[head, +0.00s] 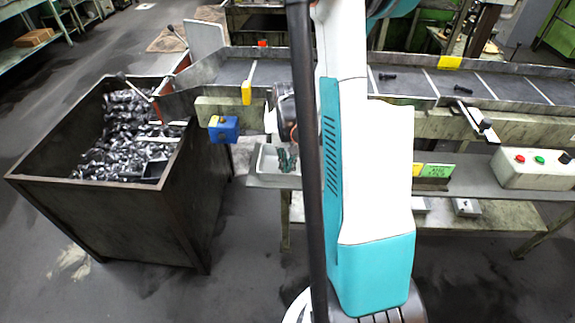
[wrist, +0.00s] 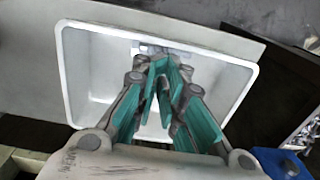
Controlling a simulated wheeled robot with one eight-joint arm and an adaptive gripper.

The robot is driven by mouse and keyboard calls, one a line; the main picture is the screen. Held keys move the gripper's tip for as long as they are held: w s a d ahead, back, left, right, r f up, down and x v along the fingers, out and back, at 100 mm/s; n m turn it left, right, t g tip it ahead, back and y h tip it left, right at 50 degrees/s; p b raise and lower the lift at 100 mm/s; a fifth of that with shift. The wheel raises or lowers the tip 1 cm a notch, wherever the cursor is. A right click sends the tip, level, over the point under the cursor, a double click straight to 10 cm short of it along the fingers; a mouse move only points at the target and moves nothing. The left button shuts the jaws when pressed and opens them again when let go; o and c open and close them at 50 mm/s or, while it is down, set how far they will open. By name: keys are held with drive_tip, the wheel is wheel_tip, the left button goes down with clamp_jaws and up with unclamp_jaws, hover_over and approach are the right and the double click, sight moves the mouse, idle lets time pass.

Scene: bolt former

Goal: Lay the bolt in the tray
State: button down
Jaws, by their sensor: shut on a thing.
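The white tray (head: 263,165) sits on the grey shelf below the conveyor. It also fills the middle of the wrist view, with its rim (wrist: 72,75) around my gripper (wrist: 160,66). My gripper, with green fingers, also shows in the head view (head: 287,160), over the tray and partly hidden by my arm. The fingers are nearly together, shut on the bolt, which is mostly hidden between them. A small grey part (wrist: 147,47) shows at the fingertips. I cannot tell whether the bolt touches the tray floor.
Two dark bolts, one on the left (head: 387,76) and one further right (head: 463,87), lie on the conveyor. A dark bin (head: 110,215) full of metal parts stands at left. A blue box (head: 223,129) is mounted near the tray. A button box (head: 531,168) is at right.

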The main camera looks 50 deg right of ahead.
drive_tip(key=c, duration=2)
unclamp_jaws()
drive_tip(key=shift+s+a+r, duration=0.1)
drive_tip(key=shift+s+r, duration=0.15)
drive_tip(key=shift+s, duration=0.05)
drive_tip(key=o, duration=1.4)
drive_tip(key=shift+w, duration=0.1)
wheel_tip(320, 180, up, 12)
drive_tip(key=p, duration=0.3)
